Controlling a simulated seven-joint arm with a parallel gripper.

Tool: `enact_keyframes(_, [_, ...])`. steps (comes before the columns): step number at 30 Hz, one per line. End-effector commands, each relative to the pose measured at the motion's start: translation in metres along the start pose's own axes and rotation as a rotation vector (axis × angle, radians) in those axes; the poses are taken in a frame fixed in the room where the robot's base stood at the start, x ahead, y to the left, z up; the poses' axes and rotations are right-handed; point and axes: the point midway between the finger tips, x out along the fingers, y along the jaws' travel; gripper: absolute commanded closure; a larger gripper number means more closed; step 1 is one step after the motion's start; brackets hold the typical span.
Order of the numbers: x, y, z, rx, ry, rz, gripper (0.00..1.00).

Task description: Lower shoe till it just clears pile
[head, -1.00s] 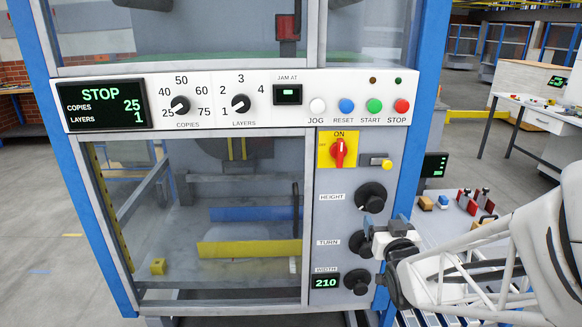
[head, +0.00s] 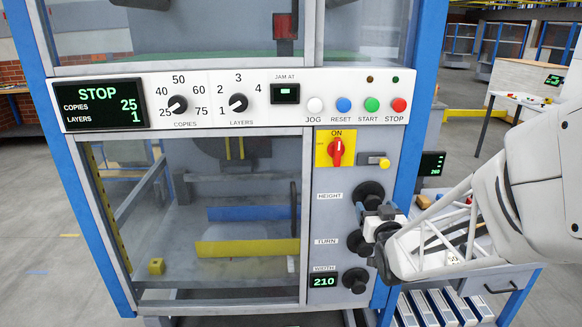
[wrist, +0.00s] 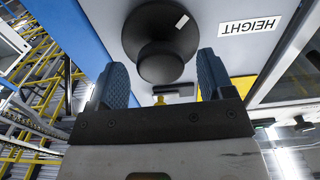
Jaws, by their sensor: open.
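The black HEIGHT knob (head: 369,193) is on the grey panel right of the cabinet window. In the wrist view the knob (wrist: 160,42) is just ahead of my gripper (wrist: 163,75), lined up between its two blue fingers. My gripper (head: 375,211) is open and empty, at the lower edge of this knob in the head view. I cannot tell whether the fingers touch it. Behind the window are a blue bar (head: 250,213) and a yellow bar (head: 247,247). I cannot tell which part is the shoe, and no pile is plain.
The TURN knob (head: 357,242) and the WIDTH knob (head: 355,280) sit below, beside a display (head: 324,281) reading 210. Above are the red ON switch (head: 337,151) and the STOP display (head: 98,103). A blue frame post (head: 413,130) stands right of the panel.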

Motion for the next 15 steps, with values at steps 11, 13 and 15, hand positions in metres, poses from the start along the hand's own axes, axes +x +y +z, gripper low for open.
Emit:
enact_keyframes(11, [0.024, 0.000, 0.000, 0.000, 0.000, 0.000, 0.26])
enact_keyframes(13, [0.025, 0.000, 0.000, 0.000, 0.000, 0.000, 0.26])
enact_keyframes(15, [0.026, 0.000, 0.000, 0.000, 0.000, 0.000, 0.26])
